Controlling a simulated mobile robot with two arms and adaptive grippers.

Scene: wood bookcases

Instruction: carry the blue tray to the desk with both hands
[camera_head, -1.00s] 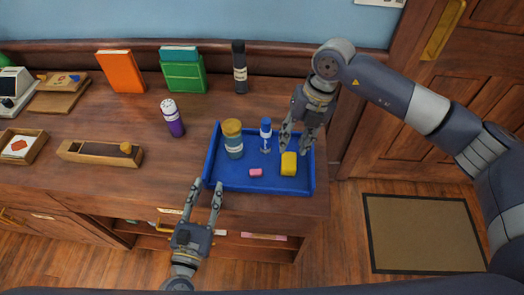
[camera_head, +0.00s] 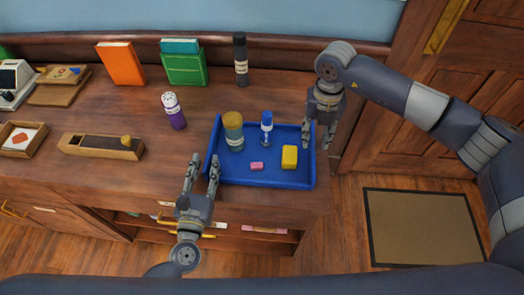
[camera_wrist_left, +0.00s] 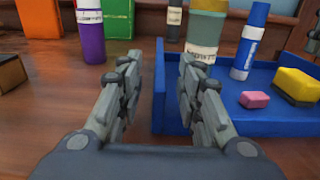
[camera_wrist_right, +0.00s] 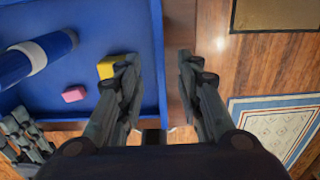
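The blue tray (camera_head: 270,182) lies on the right end of the wooden desktop. It holds a jar (camera_head: 233,130), a blue-and-white tube (camera_head: 267,128), a pink block (camera_head: 257,166) and a yellow block (camera_head: 289,156). My left gripper (camera_head: 203,162) is open at the tray's left side. In the left wrist view, the tray's left wall (camera_wrist_left: 159,90) shows between its fingers. My right gripper (camera_head: 318,139) is open at the tray's right side. In the right wrist view, the right wall (camera_wrist_right: 156,60) shows between its fingers. I cannot tell whether either gripper touches the tray.
A purple bottle (camera_head: 173,111) stands left of the tray. A dark bottle (camera_head: 241,60), green box (camera_head: 184,69) and orange book (camera_head: 121,63) stand at the back. A wooden box (camera_head: 100,147) lies further left. A mat (camera_head: 424,228) lies on the open floor at the right.

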